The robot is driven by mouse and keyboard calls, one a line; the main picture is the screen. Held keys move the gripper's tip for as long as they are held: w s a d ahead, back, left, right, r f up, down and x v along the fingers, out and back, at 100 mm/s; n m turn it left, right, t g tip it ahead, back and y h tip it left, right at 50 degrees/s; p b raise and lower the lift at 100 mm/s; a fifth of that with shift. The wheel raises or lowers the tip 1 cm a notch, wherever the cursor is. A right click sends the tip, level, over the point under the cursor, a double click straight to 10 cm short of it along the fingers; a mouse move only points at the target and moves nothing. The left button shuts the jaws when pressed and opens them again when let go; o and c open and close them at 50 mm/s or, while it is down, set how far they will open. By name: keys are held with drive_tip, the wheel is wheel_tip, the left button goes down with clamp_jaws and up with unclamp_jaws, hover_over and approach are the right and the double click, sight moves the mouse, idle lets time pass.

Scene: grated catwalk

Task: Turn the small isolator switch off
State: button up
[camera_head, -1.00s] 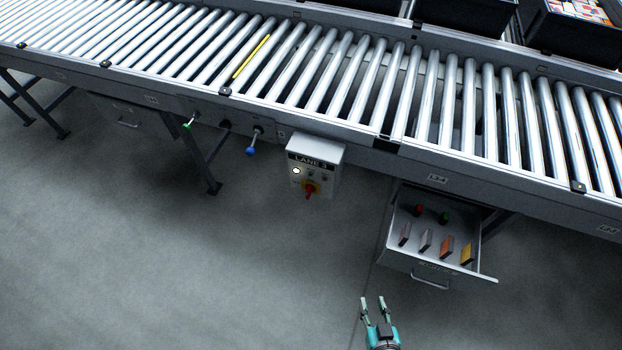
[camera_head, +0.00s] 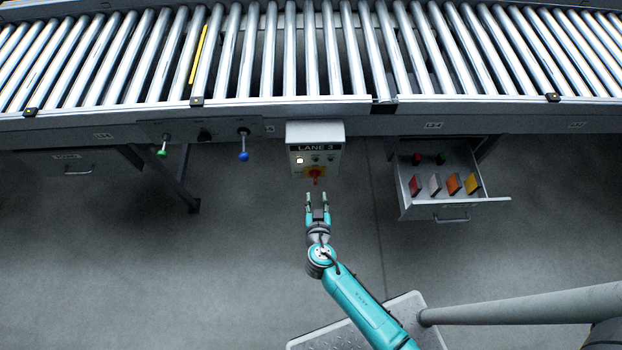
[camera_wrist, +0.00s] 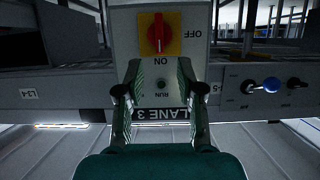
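The isolator switch is a small red rotary handle (camera_head: 315,173) on a yellow plate, low on the front of the grey LANE 3 box (camera_head: 316,133) under the conveyor. The wrist view shows the red handle (camera_wrist: 158,33) upside down. The handle stands vertical, in line with the ON label; OFF is printed to its right. My gripper (camera_head: 316,196) is just below and in front of the box, pointing at it. In the wrist view my gripper (camera_wrist: 160,75) has its fingers apart and nothing between them. It does not appear to touch the handle.
A lit white lamp (camera_head: 299,160) is on the box. Green (camera_head: 162,154) and blue (camera_head: 243,156) levers hang to the left. An open drawer (camera_head: 455,209) with several coloured blocks juts out at right.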

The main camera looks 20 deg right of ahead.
sight(316, 180)
drive_tip(key=x, duration=0.9)
drive_tip(key=shift+w+d+f, duration=0.1)
drive_tip(key=shift+w+d, duration=0.05)
drive_tip(key=shift+w, duration=0.1)
clamp_jaws()
